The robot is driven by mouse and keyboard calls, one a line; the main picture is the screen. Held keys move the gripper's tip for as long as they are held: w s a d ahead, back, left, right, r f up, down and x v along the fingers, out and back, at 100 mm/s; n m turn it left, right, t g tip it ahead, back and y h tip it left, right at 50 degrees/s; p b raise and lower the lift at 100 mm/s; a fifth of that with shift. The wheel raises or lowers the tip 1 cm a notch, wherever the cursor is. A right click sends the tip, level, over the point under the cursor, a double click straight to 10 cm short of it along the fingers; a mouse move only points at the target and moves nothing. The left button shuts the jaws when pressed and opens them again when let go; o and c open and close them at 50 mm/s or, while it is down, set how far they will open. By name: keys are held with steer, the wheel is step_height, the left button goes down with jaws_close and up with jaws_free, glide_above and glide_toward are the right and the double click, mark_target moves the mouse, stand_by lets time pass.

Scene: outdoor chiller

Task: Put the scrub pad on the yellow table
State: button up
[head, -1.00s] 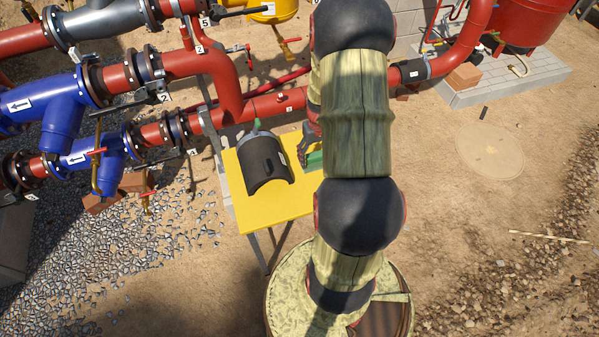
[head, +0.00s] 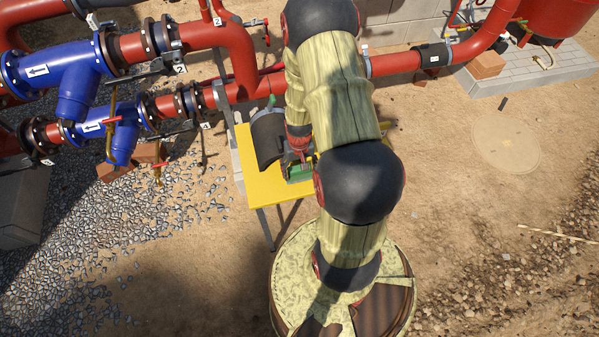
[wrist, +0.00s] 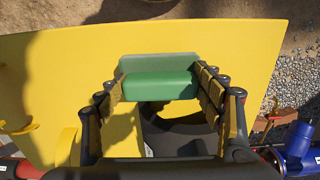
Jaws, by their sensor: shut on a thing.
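The scrub pad (wrist: 158,86) is a green block with a paler green layer, held between the fingers of my gripper (wrist: 159,80). My gripper is shut on it. In the head view the pad (head: 297,174) shows over the right part of the yellow table (head: 262,187), just below my gripper (head: 299,161). The table top (wrist: 245,50) fills much of the wrist view beneath the pad. I cannot tell whether the pad touches the table. My arm hides the table's right side in the head view.
A black curved shell (head: 268,139) stands on the table left of the pad; it shows dark behind my fingers in the wrist view (wrist: 182,124). Red pipes (head: 245,92) run behind the table. The table's front left part is bare.

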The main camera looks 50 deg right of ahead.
steer(key=shift+f, duration=1.15)
steer(key=shift+f, duration=0.15)
steer(key=o, duration=1.2)
